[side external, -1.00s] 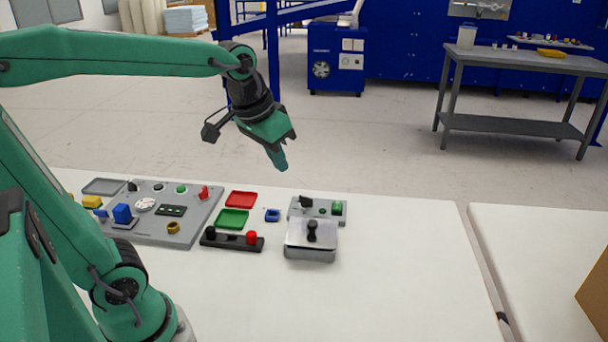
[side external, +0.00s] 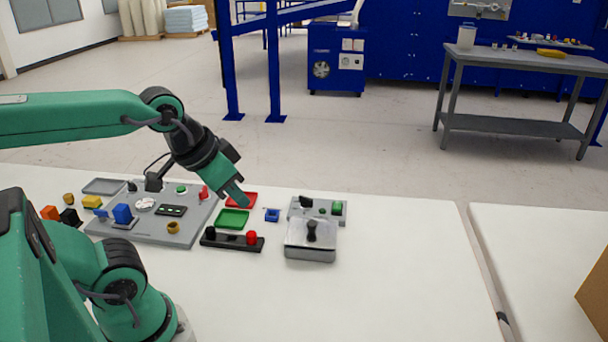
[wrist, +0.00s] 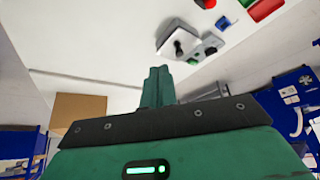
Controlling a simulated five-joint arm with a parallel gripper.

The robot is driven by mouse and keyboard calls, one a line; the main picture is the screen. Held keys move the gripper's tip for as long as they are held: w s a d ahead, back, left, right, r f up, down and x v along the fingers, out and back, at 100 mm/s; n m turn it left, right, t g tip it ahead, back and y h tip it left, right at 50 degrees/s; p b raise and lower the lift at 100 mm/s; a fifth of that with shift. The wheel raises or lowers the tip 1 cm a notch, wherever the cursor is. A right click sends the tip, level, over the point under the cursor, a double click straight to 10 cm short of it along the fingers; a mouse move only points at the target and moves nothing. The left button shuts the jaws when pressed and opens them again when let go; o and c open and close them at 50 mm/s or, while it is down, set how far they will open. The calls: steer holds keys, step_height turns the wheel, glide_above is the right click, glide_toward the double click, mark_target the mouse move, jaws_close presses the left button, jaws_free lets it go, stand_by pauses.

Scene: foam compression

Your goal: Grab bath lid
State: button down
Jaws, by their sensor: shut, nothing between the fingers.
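The bath lid (side external: 300,234) is a grey metal plate with a black knob (side external: 312,231) on top. It sits on the grey bath (side external: 310,254) on the white table. In the wrist view the lid (wrist: 169,46) is above the fingertips in the picture, with its knob showing dark. My gripper (side external: 241,200) is shut and empty. In the side view it is up and to the left of the lid, over the area of the red tray, apart from the lid. The fingers (wrist: 158,72) are together in the wrist view.
A control box (side external: 325,210) stands right behind the bath. A black button bar (side external: 232,240), green tray (side external: 232,219), red tray (side external: 246,199) and small blue part (side external: 272,215) lie to the left. A grey board (side external: 180,232) holds several parts. The table right of the bath is clear.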

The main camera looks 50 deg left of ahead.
steer(key=c, duration=2.1)
jaws_free()
steer(key=o, duration=1)
steer(key=m+g, duration=0.5)
steer(key=m, duration=0.1)
glide_above(313, 223)
steer(key=f, duration=1)
steer(key=shift+s+f, duration=0.2)
steer(key=shift+s, duration=0.05)
steer(key=shift+w+a+f+g, duration=0.15)
steer(key=shift+w+f+g, duration=0.15)
steer(key=shift+f, duration=4.05)
